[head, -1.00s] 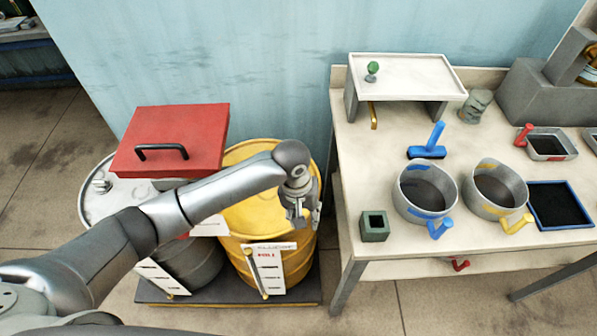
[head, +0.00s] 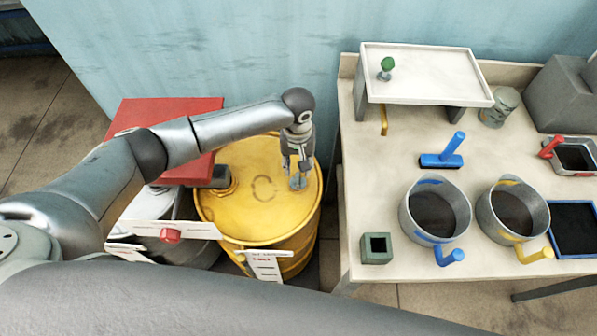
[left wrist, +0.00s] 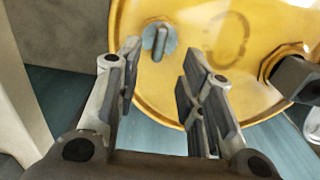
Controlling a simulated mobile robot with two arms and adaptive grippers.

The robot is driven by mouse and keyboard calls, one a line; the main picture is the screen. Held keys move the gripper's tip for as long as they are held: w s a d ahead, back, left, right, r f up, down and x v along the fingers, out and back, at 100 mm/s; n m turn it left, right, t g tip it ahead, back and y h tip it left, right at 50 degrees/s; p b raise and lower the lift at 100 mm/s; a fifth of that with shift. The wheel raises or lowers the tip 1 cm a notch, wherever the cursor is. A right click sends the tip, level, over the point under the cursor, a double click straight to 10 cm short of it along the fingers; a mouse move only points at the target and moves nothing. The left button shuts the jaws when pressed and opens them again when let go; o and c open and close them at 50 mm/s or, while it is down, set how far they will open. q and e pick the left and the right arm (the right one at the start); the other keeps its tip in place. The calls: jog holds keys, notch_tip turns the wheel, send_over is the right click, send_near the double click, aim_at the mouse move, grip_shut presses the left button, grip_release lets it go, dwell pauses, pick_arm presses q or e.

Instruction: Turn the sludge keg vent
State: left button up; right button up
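A yellow keg (head: 262,205) stands left of the workbench. A small grey vent with a raised wing (head: 298,182) sits on the right part of its lid; it also shows in the left wrist view (left wrist: 158,41), just beyond the fingertips. My left gripper (head: 297,160) points down above the vent. In the left wrist view its two fingers (left wrist: 162,62) are apart with nothing between them. Contact with the vent cannot be made out. My right gripper is out of view. The keg's label is too small to read.
A red box-like cover (head: 165,120) stands left of the yellow keg, above another keg. A dark fitting (head: 221,177) sits on the yellow lid. The workbench (head: 400,150) on the right holds pots, a blue-handled tool (head: 442,160) and a raised white shelf (head: 425,65).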

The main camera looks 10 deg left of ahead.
aim_at(298, 178)
pick_arm(q)
notch_tip(298, 178, down, 5)
jog(key=shift+f, duration=1.15)
jog(key=shift+w, duration=0.1)
jog(key=shift+c, duration=0.2)
grip_shut()
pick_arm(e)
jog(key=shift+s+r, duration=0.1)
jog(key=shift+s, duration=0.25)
